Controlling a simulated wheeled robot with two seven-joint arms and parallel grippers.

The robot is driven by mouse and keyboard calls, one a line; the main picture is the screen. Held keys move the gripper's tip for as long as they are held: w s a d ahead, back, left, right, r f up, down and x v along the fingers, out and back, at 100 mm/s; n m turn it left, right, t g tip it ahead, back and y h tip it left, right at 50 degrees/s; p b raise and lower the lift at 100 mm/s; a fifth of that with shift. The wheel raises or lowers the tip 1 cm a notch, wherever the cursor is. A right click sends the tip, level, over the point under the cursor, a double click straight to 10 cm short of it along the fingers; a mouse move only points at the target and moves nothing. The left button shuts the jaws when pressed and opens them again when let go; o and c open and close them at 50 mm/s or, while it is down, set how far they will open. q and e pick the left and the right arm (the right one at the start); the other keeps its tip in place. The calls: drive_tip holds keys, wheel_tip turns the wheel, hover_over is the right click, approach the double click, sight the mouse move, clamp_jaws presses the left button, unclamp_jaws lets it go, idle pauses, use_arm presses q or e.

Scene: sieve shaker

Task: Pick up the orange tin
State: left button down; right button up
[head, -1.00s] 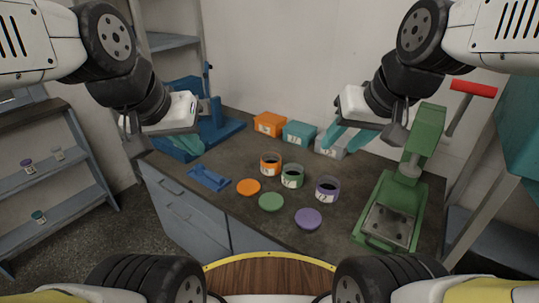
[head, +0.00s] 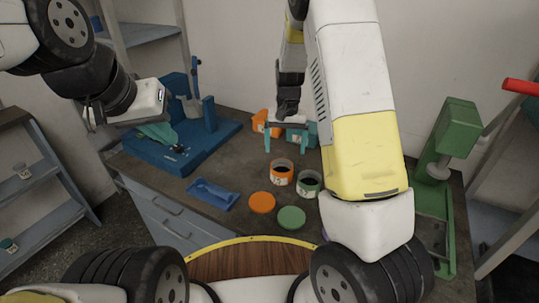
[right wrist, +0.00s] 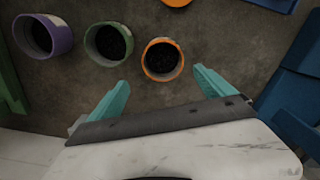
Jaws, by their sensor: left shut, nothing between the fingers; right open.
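The orange tin (head: 281,177) is a small open cup with an orange rim, a white label and dark contents, standing upright on the dark bench. It also shows in the right wrist view (right wrist: 162,60), just beyond the fingertips and in line with the gap between them. My right gripper (head: 286,147) points down, open and empty, behind and above the tin, without visible contact. Its teal fingers also show in the right wrist view (right wrist: 161,78). My left gripper (head: 163,137) is shut and empty at the left, over a blue device.
A green tin (head: 309,184) stands close beside the orange one; a purple tin (right wrist: 42,36) is beyond it. Orange (head: 262,202) and green (head: 291,217) lids lie in front. An orange bin (head: 262,123), blue device (head: 215,140), blue tray (head: 212,194) and green press (head: 436,190) surround them.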

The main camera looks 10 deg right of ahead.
sight(282, 164)
drive_tip(key=f, duration=0.5)
drive_tip(key=a+f, duration=0.1)
drive_tip(key=f, duration=0.2)
drive_tip(key=shift+f, duration=0.25)
drive_tip(key=c, duration=1.5)
drive_tip(key=shift+r, duration=0.1)
drive_tip(key=shift+c, duration=0.2)
